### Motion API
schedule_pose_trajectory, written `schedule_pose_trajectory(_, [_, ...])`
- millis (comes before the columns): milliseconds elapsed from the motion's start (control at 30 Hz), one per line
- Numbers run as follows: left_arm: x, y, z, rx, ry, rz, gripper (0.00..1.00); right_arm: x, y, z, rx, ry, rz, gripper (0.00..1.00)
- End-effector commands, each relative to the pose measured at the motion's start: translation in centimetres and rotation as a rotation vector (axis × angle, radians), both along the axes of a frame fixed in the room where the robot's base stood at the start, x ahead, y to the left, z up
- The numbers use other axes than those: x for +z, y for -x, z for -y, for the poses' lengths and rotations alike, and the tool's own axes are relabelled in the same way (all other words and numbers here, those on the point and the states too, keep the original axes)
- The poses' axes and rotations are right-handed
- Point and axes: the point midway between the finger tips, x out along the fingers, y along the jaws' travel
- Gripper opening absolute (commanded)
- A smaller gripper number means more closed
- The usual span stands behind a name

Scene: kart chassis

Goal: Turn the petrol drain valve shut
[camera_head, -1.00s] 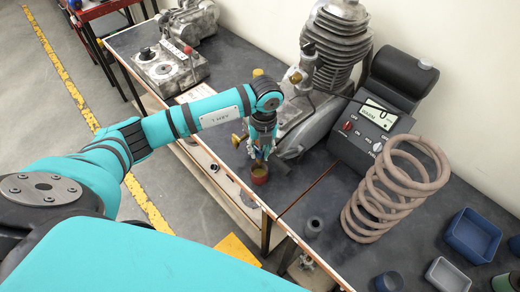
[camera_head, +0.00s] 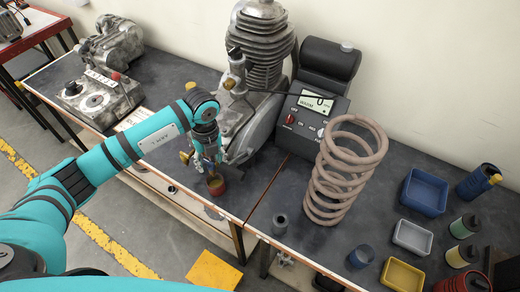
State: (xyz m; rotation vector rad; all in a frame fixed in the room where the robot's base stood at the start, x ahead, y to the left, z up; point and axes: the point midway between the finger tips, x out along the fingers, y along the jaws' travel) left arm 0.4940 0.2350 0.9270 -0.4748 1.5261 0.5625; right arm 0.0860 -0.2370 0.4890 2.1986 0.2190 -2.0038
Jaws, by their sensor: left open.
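My left gripper (camera_head: 210,164) points down at the front edge of the bench, beside the engine (camera_head: 264,65). It is open. A small red-brown cup (camera_head: 217,187) with a yellowish inside sits just below its fingertips; I cannot tell whether they touch. A brass-yellow knob (camera_head: 186,157) shows just left of the gripper, partly hidden by my arm. I cannot make out for sure which part is the petrol drain valve; the gripper covers much of that spot. My right gripper is not in view.
A tall coil spring (camera_head: 345,170) and a grey meter box (camera_head: 310,118) stand right of the engine. A small dark cylinder (camera_head: 280,224) is near the front edge. Blue (camera_head: 424,190), grey and yellow trays lie at the right.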

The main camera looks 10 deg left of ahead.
Motion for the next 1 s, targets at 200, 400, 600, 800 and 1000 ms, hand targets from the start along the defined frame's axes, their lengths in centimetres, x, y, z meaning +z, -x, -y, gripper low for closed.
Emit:
schedule_pose_trajectory(200, [0.1,0.0,0.1,-0.089,0.002,0.001,0.46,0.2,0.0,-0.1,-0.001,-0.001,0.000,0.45])
schedule_pose_trajectory(400, [0.2,0.1,0.1,-0.343,0.000,-0.001,0.46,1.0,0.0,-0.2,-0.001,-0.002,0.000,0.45])
schedule_pose_trajectory(600, [0.3,0.1,0.0,-0.627,-0.001,-0.001,0.46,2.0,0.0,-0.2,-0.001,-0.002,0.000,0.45])
schedule_pose_trajectory(800, [0.3,0.2,0.0,-0.905,0.000,-0.001,0.46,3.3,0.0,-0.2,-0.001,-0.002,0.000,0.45])
schedule_pose_trajectory(1000, [1.7,0.0,0.1,-1.065,-0.003,0.006,0.46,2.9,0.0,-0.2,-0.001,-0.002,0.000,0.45])
